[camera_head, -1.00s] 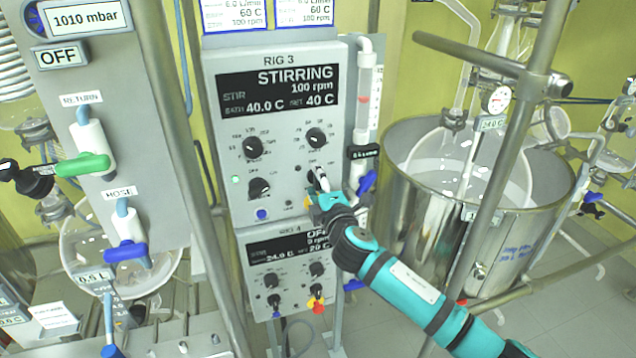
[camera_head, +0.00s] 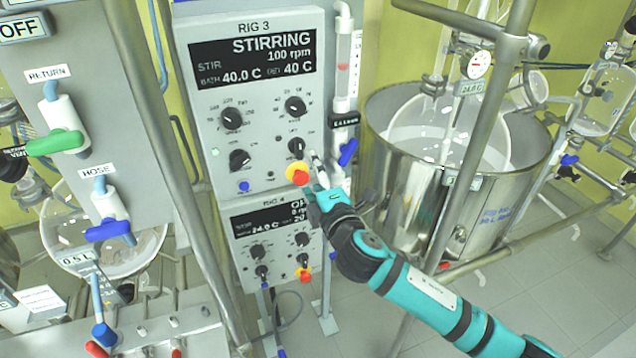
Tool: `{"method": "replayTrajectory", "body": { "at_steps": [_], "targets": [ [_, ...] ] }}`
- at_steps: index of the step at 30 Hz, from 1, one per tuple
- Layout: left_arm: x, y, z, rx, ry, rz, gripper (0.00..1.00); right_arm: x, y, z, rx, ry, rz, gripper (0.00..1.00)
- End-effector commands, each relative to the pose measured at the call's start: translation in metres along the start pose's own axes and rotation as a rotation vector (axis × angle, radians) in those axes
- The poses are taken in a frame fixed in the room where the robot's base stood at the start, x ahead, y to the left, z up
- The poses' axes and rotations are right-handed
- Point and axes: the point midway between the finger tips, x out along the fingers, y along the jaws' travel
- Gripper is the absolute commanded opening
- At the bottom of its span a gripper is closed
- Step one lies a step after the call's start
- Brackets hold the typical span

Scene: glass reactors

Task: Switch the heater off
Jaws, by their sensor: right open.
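The RIG 3 control panel (camera_head: 262,110) faces me. Its display (camera_head: 253,58) reads STIRRING, 100 rpm, with bath 40.0 C and set 40 C. The panel has two upper knobs, a lower left knob (camera_head: 239,160) and a lower right knob (camera_head: 296,145). A green lamp (camera_head: 215,152) glows at its left. A red button on a yellow base (camera_head: 298,173) is at the lower right. My right gripper (camera_head: 314,174) is open and empty, just right of the red button and below the lower right knob. I cannot tell whether it touches the panel. My left gripper is out of view.
The RIG 4 panel (camera_head: 275,240) sits directly below. A steel bath vessel (camera_head: 400,185) with glassware stands to the right, behind metal poles. A flow tube with a blue valve (camera_head: 348,152) is close beside my gripper. Valves labelled RETURN and HOSE are at left.

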Motion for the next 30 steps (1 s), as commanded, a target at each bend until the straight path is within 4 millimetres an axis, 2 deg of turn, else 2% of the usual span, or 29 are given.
{"method": "replayTrajectory", "body": {
  "at_steps": [3, 7, 23, 26, 29, 30],
  "targets": [
    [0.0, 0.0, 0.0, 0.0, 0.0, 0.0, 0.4, -0.018, -0.001, 0.0, -0.001, -0.001, 0.0, 0.73],
    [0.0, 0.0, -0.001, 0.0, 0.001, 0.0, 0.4, -0.027, 0.0, 0.001, -0.002, -0.001, 0.0, 0.73],
    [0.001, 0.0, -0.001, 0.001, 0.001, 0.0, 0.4, -0.028, -0.004, 0.001, 0.003, -0.003, -0.006, 0.73],
    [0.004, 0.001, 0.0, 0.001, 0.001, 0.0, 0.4, -0.024, -0.03, 0.009, 0.038, -0.02, -0.049, 0.73],
    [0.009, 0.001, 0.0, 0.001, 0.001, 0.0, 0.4, -0.02, -0.083, 0.024, 0.113, -0.057, -0.135, 0.73],
    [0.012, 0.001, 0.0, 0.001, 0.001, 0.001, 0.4, -0.02, -0.111, 0.032, 0.153, -0.077, -0.179, 0.73]
  ]
}}
